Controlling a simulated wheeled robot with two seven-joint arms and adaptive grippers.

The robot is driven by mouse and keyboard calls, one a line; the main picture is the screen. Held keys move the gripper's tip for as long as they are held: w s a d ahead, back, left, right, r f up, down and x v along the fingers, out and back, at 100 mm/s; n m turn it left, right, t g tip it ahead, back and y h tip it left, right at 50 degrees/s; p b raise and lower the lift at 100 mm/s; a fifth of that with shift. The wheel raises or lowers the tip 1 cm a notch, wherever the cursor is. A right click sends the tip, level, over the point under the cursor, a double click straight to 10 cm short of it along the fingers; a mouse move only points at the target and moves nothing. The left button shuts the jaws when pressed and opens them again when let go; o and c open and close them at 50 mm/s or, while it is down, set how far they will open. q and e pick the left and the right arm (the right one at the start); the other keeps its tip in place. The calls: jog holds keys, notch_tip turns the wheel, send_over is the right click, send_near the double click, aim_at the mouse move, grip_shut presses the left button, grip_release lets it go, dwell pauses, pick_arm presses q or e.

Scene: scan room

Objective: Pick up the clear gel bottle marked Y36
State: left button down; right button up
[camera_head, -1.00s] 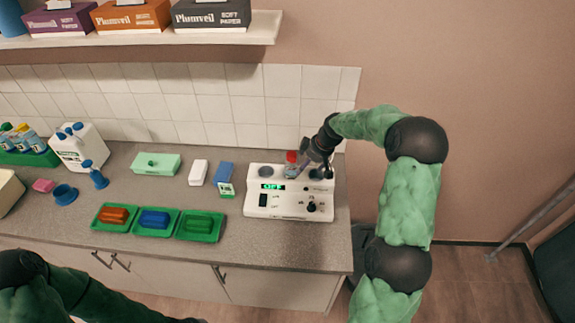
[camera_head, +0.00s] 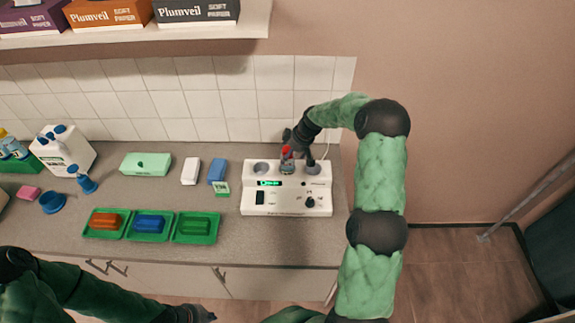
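A small bottle with a red cap (camera_head: 286,152) is at the middle of the white warmer's (camera_head: 258,208) top. Its marking is too small to read, so I cannot tell whether it is Y36. My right gripper (camera_head: 290,143) is at the bottle's cap, reaching in from the right and above. Its dark fingers overlap the cap, and I cannot tell whether they grip it. My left gripper (camera_head: 196,313) is low at the bottom edge of the view, away from the bottle, with its fingers too dark and partial to judge.
The warmer has a lit green display (camera_head: 269,183) and round wells on either side of the bottle. Three green trays (camera_head: 192,241) with coloured blocks lie left of it. A blue box (camera_head: 217,172) and a white box (camera_head: 190,171) stand nearby. A shelf (camera_head: 190,38) hangs above.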

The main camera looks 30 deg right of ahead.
aim_at(288, 165)
jog(key=shift+p+x, duration=0.3)
jog(key=shift+x, duration=1.6)
jog(key=shift+a, duration=0.1)
jog(key=c, duration=1.6)
